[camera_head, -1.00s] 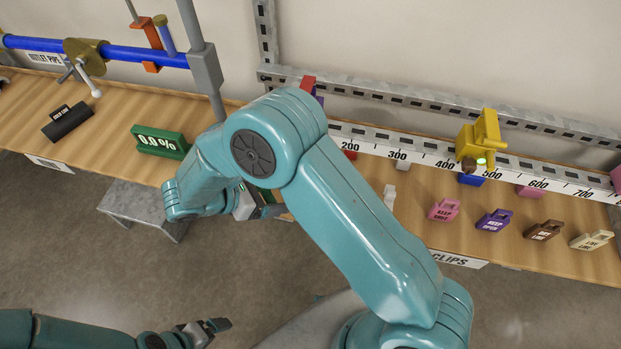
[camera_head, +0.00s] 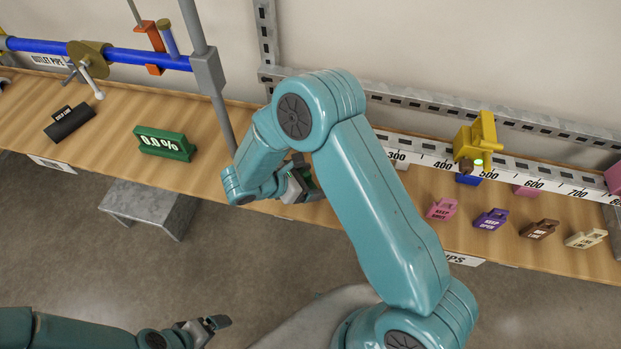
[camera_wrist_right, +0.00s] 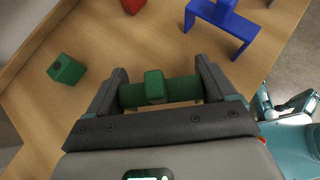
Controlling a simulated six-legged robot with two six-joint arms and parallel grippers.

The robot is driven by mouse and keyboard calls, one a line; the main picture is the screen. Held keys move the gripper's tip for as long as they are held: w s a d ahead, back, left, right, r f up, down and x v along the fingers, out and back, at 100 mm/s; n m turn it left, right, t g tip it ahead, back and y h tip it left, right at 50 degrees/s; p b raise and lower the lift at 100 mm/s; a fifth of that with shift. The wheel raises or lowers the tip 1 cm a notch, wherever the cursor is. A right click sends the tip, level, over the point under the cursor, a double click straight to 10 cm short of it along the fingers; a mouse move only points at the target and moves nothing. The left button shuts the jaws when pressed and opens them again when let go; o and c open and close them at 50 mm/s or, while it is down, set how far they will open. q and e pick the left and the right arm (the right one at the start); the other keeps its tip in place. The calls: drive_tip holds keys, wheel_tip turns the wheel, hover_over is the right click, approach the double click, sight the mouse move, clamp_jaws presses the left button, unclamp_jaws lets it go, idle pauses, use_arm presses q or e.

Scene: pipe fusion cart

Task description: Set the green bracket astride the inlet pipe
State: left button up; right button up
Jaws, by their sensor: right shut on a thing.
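My right gripper (camera_head: 303,184) is over the front part of the wooden shelf in the head view, partly hidden by my own arm. In the right wrist view its two fingers (camera_wrist_right: 158,92) are shut on the green bracket (camera_wrist_right: 154,88), a green bar with a raised block at its middle. The shelf surface shows beyond it. I cannot make out the inlet pipe; my right arm hides the middle of the shelf. A blue pipe (camera_head: 130,56) at the back left has an OUTLET PIPE label. My left gripper (camera_head: 212,326) is low in the head view, over the floor, too small to judge.
A green 0.0% block (camera_head: 165,144) and a black block (camera_head: 70,123) are on the shelf (camera_head: 110,125). Several clips (camera_head: 490,219) line the right. A blue stand (camera_wrist_right: 224,20) and green cube (camera_wrist_right: 66,69) show in the wrist view.

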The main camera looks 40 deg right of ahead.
drive_tip(key=shift+s+d+f+b, duration=0.1)
drive_tip(key=shift+f+b, duration=0.15)
drive_tip(key=shift+b, duration=0.05)
drive_tip(key=o, duration=0.9)
drive_tip(key=shift+r, duration=0.1)
drive_tip(key=shift+r+p, duration=0.1)
drive_tip(key=shift+p, duration=0.3)
drive_tip(key=b+v, duration=0.1)
drive_tip(key=v, duration=1.5)
drive_tip(key=shift+s+r, duration=0.1)
drive_tip(key=shift+s, duration=0.05)
